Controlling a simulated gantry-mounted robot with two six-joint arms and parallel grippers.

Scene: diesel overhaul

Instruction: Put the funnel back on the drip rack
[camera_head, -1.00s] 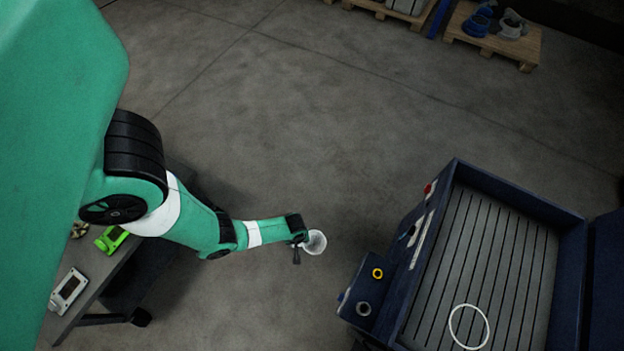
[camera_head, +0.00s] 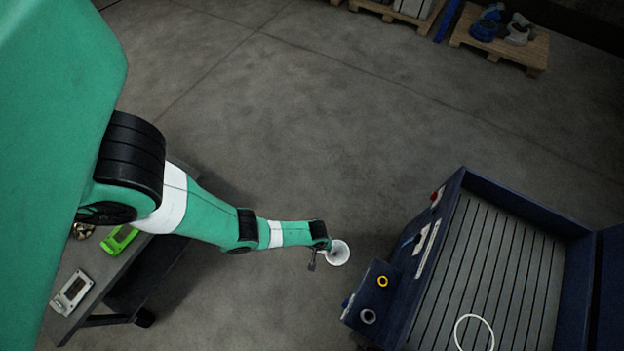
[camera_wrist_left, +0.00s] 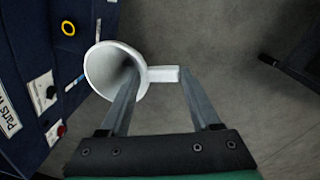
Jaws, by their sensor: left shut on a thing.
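The white funnel (camera_head: 338,253) is held out over the floor by my left gripper (camera_head: 318,254), just left of the parts washer. In the left wrist view my left gripper (camera_wrist_left: 158,78) is shut on the funnel's side tab, and the funnel's wide mouth (camera_wrist_left: 104,70) faces the camera. A dark blue ledge (camera_head: 372,297) on the washer's left side carries a yellow ring (camera_head: 382,281) and a grey ring (camera_head: 368,316); it may be the drip rack, but I cannot tell for sure. A gap separates the funnel from the ledge. My right gripper is not in view.
The dark blue parts washer (camera_head: 512,196) has a grooved basin with a white loop (camera_head: 474,332) in it. A table (camera_head: 100,285) with a green part (camera_head: 119,240) stands under my left arm. Pallets (camera_head: 500,50) stand at the back. The middle floor is clear.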

